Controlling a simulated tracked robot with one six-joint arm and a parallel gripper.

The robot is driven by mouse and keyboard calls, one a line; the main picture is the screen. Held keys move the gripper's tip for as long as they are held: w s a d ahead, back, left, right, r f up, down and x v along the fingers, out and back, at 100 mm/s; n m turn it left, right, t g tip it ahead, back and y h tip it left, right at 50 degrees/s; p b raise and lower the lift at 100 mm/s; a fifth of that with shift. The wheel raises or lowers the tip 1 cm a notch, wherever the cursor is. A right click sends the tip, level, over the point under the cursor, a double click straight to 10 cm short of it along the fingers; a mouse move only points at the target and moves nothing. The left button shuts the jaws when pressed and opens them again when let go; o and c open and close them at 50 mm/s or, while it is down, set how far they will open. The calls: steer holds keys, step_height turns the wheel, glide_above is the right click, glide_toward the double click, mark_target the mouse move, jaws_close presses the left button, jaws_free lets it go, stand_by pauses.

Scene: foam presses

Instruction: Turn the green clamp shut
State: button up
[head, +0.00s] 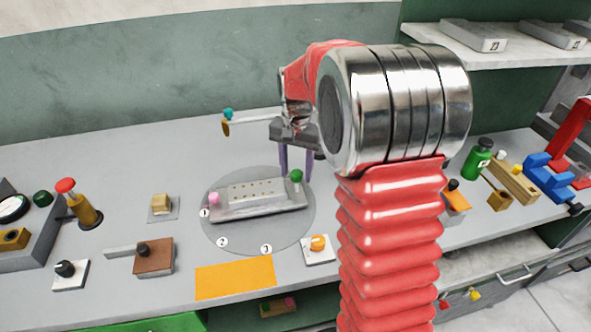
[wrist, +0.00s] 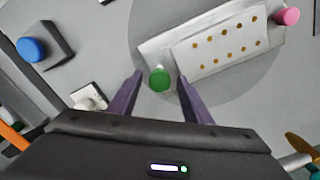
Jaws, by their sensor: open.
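The green clamp (head: 296,176) is a round green knob at the right end of a grey metal plate (head: 250,212) on a grey disc. In the wrist view the green clamp (wrist: 159,80) lies between the tips of my gripper's two purple fingers. My gripper (head: 296,165) is open, with a finger on each side of the clamp. In the wrist view my gripper (wrist: 160,82) shows a gap between the knob and the fingers. A pink clamp (head: 215,199) is at the plate's other end. It also shows in the wrist view (wrist: 288,15).
A white panel with rows of gold dots (wrist: 215,42) lies on the plate. A white block with an orange knob (head: 318,243) and an orange mat (head: 235,277) are in front. A blue button (wrist: 31,50) stands left in the wrist view. A red-topped lever (head: 66,186) is far left.

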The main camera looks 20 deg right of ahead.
steer(key=shift+f, duration=0.1)
steer(key=shift+c, duration=0.7)
steer(key=c, duration=0.9)
steer(key=shift+a, duration=0.1)
